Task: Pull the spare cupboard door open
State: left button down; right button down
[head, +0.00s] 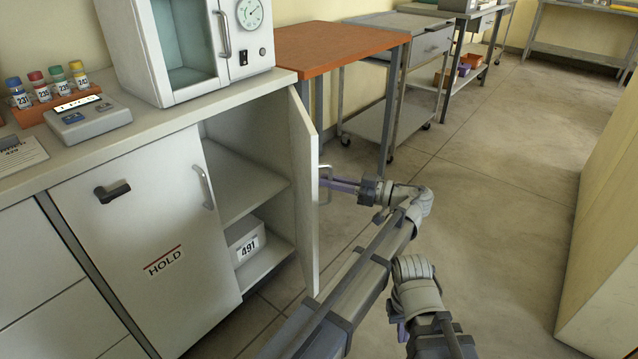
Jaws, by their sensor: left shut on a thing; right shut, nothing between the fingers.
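The cupboard door (304,190) stands open, swung out from the white cabinet and seen nearly edge-on. Its metal bar handle (325,174) is on the face turned to the right. My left gripper (332,183) is shut on this handle, with its arm reaching in from the right side of the door. The open cupboard shows a shelf (236,184) and, below it, a white box (245,243) labelled 491. My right gripper (402,331) is low in front, shut and empty, apart from the door; its tips are partly hidden.
A closed door (140,235) marked HOLD, with a black latch and a bar handle, is left of the opening. An incubator (190,45), a small device (90,118) and a vial rack (55,103) stand on the counter. An orange-topped table (335,45) stands behind the open door.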

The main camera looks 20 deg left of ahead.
pick_arm(q)
jog(key=shift+w+d, duration=0.15)
jog(key=shift+w, duration=0.1)
jog(key=c, duration=1.2)
grip_release()
jog(key=shift+o, duration=0.2)
